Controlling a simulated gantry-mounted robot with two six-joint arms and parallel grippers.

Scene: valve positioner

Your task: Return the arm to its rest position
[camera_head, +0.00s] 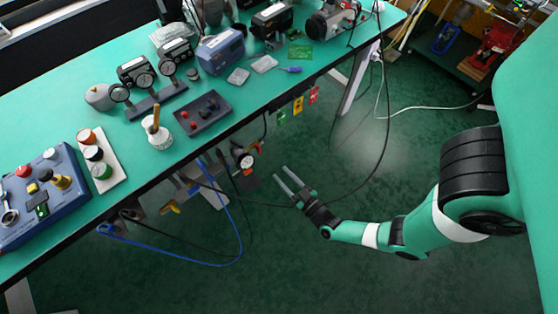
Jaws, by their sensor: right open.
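My right arm comes in from the right and reaches left over the green floor. Its gripper (287,183) is open and empty, with two thin parallel fingers apart. The gripper hangs in front of the bench edge, apart from the bench and to the right of a round gauge (244,158) below the bench top. My left gripper is not in view. I cannot tell which device is the valve positioner.
The green bench (215,145) carries a blue control box (42,196), a black tray (203,112), a blue instrument (221,50) and other devices. A blue cable (238,225) and black cables hang below its front edge. The floor (330,270) is open around my right arm.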

